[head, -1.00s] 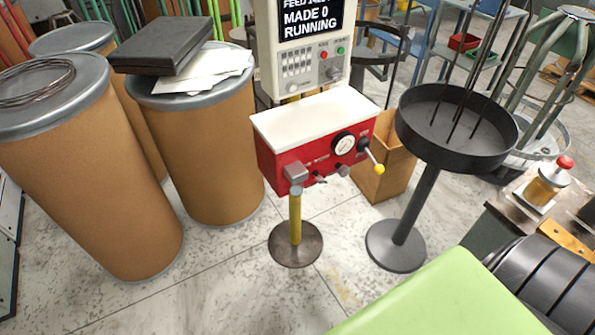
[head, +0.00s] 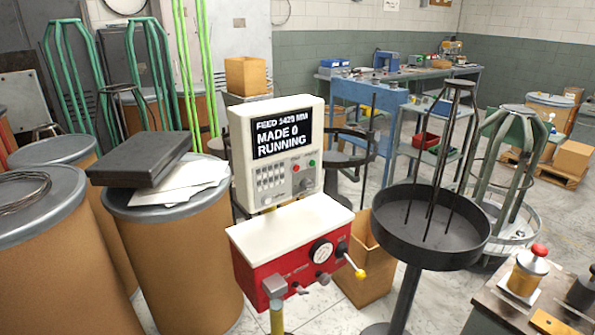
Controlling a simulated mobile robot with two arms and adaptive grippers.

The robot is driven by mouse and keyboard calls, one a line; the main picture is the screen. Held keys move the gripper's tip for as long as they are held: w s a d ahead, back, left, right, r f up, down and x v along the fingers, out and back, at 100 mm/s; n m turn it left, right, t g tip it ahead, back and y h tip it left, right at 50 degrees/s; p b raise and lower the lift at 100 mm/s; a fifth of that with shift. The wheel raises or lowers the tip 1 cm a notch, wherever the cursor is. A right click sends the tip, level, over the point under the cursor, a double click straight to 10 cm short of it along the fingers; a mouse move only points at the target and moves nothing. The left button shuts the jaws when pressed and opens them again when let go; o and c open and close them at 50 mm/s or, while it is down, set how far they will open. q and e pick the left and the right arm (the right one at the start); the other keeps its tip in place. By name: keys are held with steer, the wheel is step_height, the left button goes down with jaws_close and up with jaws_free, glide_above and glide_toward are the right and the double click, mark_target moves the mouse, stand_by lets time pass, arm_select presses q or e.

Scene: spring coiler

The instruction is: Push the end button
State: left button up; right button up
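The control box (head: 243,150) stands upright on a post in the head view, left of centre. Its dark screen (head: 282,136) reads "FEED 3429 MM, MADE 0, RUNNING". Below the screen are a small red button (head: 297,168), a green button (head: 312,163), a row of switches and a dark knob. The button labels are too small to read, so I cannot tell which is the end button. Neither of my grippers is in view.
A red box (head: 252,275) with a white top, gauge and yellow-tipped lever sits below the panel. Fibre drums (head: 175,250) stand on the left. A round black tray (head: 385,240) on a post stands right. A bench (head: 500,315) with a red-topped device is at lower right.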

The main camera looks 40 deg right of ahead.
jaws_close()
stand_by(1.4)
